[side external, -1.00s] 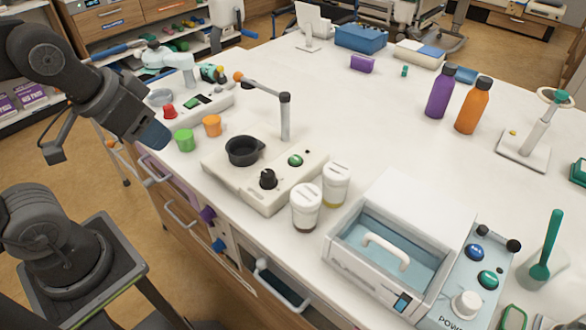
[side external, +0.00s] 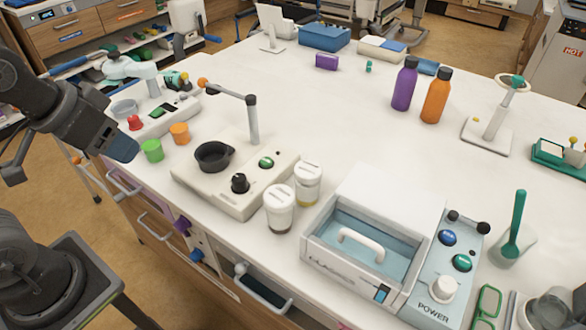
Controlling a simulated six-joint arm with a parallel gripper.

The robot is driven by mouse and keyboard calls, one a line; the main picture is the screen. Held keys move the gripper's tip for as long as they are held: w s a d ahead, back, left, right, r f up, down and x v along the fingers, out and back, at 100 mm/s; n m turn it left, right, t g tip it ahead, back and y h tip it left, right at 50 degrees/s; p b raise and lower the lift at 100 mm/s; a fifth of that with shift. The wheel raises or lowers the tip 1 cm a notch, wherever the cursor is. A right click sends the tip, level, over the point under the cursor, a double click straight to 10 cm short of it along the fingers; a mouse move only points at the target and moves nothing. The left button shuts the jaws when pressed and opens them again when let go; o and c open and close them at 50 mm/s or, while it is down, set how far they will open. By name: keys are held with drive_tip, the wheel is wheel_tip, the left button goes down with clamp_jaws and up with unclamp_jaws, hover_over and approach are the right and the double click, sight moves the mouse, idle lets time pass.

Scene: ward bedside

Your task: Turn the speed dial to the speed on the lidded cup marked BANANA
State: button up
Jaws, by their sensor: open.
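Two white-lidded cups stand upright side by side at the front edge of the bench: the near cup (side external: 280,212) has dark contents and the far cup (side external: 308,184) has yellowish contents. Their lid print is too small to read, so I cannot tell which is marked BANANA. Just left of them is a cream mixer base (side external: 215,196) with a black dial (side external: 240,183), a green button (side external: 266,163) and a black round holder (side external: 212,156). The dial's setting is not legible. My gripper (side external: 124,148) is at the left, clear of the dial and cups, open and seemingly empty.
A white bath with a handle (side external: 360,245) and a white POWER knob (side external: 443,288) stands right of the cups. A post with a sideways arm (side external: 252,118) rises behind the dial. Green (side external: 151,150) and orange (side external: 179,134) cups sit near my gripper. The bench middle is clear.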

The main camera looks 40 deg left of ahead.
drive_tip(key=shift+o, duration=0.3)
drive_tip(key=w+d+n+g, duration=0.3)
drive_tip(key=w+n, duration=0.1)
drive_tip(key=w, duration=0.6)
drive_tip(key=shift+f+n, duration=0.15)
drive_tip(key=shift+n, duration=0.25)
drive_tip(key=n+g, duration=0.3)
drive_tip(key=n, duration=0.1)
hover_over(239, 177)
wheel_tip(239, 177, down, 6)
wheel_tip(239, 177, down, 13)
drive_tip(key=shift+r, duration=0.1)
drive_tip(key=c, duration=0.9)
